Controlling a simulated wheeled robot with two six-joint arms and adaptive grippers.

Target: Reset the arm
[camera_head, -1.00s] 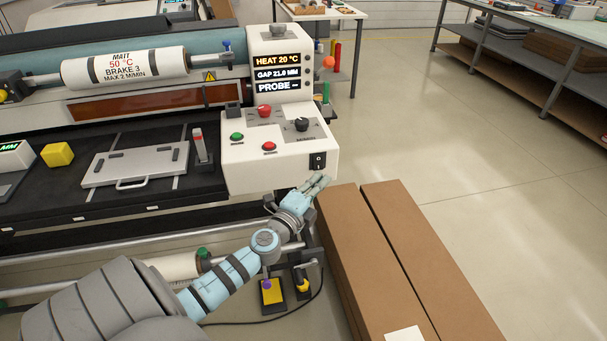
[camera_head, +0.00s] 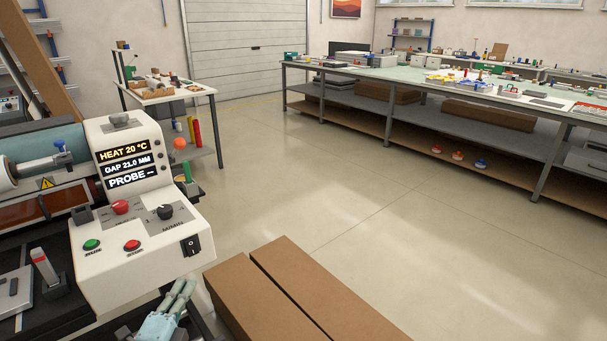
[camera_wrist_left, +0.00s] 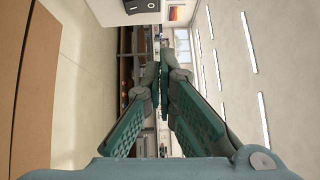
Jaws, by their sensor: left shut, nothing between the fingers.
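My left gripper (camera_head: 182,290) shows at the bottom of the head view, in front of and below the white control panel (camera_head: 140,235). Its fingers point up, just under the black rocker switch (camera_head: 190,246), and look apart from it. In the left wrist view the two green-padded fingers (camera_wrist_left: 163,72) come together at the tips, shut with nothing between them. Most of my left arm is cut off by the lower edge of the head view. My right gripper is not in view.
Long brown boxes (camera_head: 285,300) lie right of my left gripper. A small table (camera_head: 165,92) stands behind the machine, and a long workbench (camera_head: 420,85) with shelves stands at the back right. The floor (camera_head: 400,225) between them is clear.

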